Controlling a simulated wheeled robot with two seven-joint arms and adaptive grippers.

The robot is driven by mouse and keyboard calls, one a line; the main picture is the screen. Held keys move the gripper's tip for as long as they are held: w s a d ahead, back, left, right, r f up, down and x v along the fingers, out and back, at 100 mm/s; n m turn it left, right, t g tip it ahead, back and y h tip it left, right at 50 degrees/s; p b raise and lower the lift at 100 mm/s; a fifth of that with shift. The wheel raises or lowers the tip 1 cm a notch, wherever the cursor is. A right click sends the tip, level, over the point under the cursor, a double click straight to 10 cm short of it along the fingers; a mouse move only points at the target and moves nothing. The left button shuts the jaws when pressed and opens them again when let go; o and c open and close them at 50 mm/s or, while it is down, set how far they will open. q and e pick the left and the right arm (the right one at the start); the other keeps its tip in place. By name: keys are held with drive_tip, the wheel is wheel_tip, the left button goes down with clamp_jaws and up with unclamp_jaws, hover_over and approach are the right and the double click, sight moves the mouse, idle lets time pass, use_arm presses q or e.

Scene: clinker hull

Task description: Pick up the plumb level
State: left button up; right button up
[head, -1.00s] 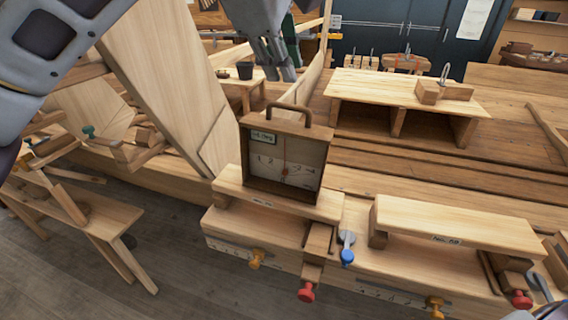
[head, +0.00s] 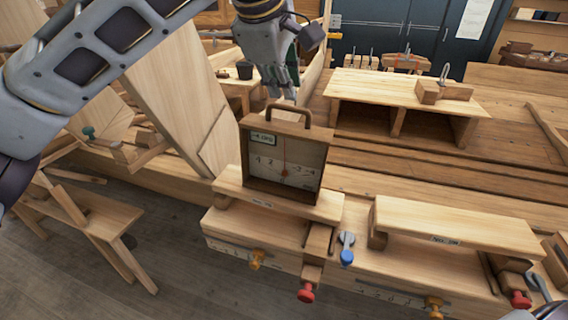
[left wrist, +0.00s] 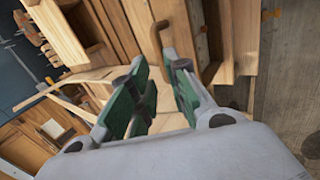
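The plumb level (head: 284,160) is an upright wooden frame with a pale scale face, a red line and a small green label. It stands on a raised wooden shelf (head: 240,197). An arched brown handle (head: 289,108) is on its top; the handle also shows in the left wrist view (left wrist: 157,34), just past the fingers. My left gripper (head: 281,90) is just above and behind the handle in the head view. In the left wrist view its green-padded fingers (left wrist: 162,78) are apart with nothing held between them. My right gripper is out of view.
A second raised shelf (head: 455,222) stands to the right, with a blue-knobbed lever (head: 347,248) between. Red and orange knobs line the front. A tall slanted plank (head: 165,85) stands left of the plumb level. An open-fronted wooden stand (head: 405,88) is behind right.

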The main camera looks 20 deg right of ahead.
sight(289, 107)
use_arm(q)
drive_tip(key=x, duration=0.3)
drive_tip(key=shift+w+f, duration=0.1)
drive_tip(key=shift+f, duration=0.05)
drive_tip(key=shift+d+f, duration=0.1)
drive_tip(key=shift+w+d+f+p, duration=0.1)
drive_tip(key=shift+w+f+p, duration=0.1)
drive_tip(key=shift+f+p, duration=0.1)
drive_tip(key=shift+p+x, duration=0.3)
drive_tip(key=shift+x, duration=1.95)
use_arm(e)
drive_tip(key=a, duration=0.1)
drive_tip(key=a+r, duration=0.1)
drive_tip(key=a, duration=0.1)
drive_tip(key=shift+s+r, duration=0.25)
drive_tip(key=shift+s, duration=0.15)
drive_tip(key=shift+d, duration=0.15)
use_arm(q)
clamp_jaws()
